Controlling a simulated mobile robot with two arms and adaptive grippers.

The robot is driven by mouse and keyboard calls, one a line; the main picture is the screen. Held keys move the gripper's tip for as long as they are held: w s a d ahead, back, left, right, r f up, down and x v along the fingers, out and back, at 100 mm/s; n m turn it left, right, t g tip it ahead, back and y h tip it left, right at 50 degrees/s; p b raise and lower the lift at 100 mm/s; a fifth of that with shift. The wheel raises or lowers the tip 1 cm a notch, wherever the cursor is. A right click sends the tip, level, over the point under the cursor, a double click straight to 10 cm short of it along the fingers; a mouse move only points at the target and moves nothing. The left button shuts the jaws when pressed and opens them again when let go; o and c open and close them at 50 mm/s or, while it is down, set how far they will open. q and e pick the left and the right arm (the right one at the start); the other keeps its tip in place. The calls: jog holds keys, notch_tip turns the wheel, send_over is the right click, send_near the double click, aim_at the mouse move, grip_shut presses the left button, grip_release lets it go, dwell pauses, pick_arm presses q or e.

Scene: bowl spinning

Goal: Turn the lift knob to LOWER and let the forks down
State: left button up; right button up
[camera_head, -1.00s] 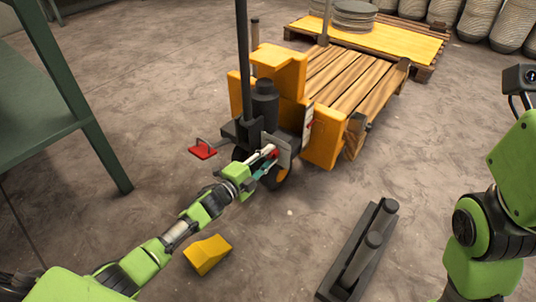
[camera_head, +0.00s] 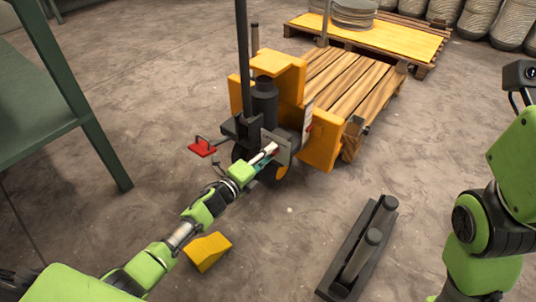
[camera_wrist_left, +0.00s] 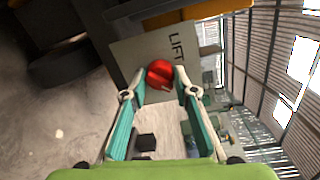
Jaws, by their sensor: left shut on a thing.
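The red lift knob (camera_wrist_left: 160,74) sits on a grey plate (camera_wrist_left: 151,46) marked LIFT in the left wrist view. My left gripper (camera_wrist_left: 159,80) is shut on the knob, with a fingertip on each side. In the head view my left gripper (camera_head: 270,149) reaches the plate (camera_head: 283,148) at the front of the orange pallet truck (camera_head: 319,140), and its fingers mostly hide the knob. No LOWER mark can be read. The forks are hidden under a slatted wooden pallet (camera_head: 345,80). My right gripper is out of view.
A red bracket (camera_head: 202,147) lies left of the truck, and a yellow wedge (camera_head: 207,251) is on the floor near my left arm. A dark stand with posts (camera_head: 354,255) is at lower right. A green table (camera_head: 40,90) stands left. Another loaded pallet (camera_head: 410,45) is behind.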

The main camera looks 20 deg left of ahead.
pick_arm(q)
jog(key=o, duration=1.1)
jog(key=v, duration=1.2)
